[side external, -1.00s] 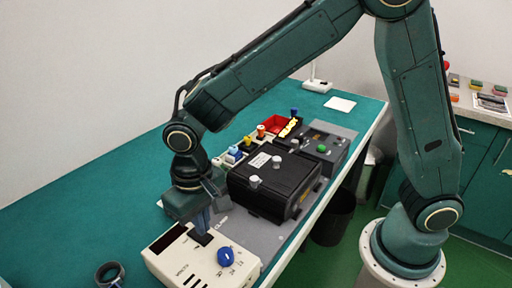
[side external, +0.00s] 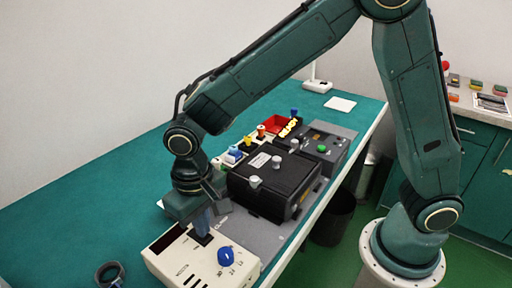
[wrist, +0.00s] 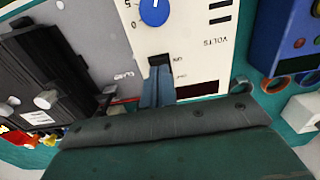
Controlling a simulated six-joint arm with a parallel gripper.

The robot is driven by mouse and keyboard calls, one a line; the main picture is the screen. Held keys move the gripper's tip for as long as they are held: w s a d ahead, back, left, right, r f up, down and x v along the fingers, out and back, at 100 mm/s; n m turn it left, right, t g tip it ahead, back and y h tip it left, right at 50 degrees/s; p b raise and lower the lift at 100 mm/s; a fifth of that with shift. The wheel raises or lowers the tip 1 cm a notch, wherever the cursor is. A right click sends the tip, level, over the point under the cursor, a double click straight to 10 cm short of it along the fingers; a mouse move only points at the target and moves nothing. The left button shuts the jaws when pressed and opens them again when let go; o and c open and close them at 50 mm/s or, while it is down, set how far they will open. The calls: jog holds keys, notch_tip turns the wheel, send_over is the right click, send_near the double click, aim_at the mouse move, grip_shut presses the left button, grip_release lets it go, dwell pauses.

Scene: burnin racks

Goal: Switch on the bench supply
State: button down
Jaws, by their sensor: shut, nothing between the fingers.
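The bench supply (side external: 195,262) is a cream box at the near end of the bench, with a blue volts knob (side external: 226,257) and a dark display (side external: 167,238). A small black switch (wrist: 159,60) sits on its panel between knob and display, beside an "ON" label. My gripper (side external: 204,236) is shut and empty, pointing down at the switch. In the wrist view its fingertips (wrist: 157,75) are at the edge of the switch and cover part of it. I cannot tell whether they touch it or which way the switch is set.
A black clamp box (side external: 275,183) with grey knobs stands just behind the supply. A dark unit with a green button (side external: 321,148) and a red bin (side external: 277,124) are farther back. A dark ring (side external: 110,273) lies at the near left. The left of the bench is clear.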

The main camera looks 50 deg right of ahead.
jog(key=shift+f, duration=0.6)
dwell(0.6)
jog(key=shift+r, duration=3.5)
jog(key=shift+d+r, duration=0.1)
jog(key=s+d+r+t, duration=0.1)
jog(key=s+d+r, duration=0.2)
jog(key=d+r, duration=0.3)
jog(key=s+d+r+t, duration=0.1)
jog(key=s+d+r, duration=0.2)
jog(key=d, duration=0.4)
jog(key=s+d+r+t, duration=0.1)
jog(key=s+d+t, duration=0.2)
jog(key=s+d, duration=0.6)
jog(key=shift+s+t, duration=0.3)
jog(key=shift+s, duration=0.65)
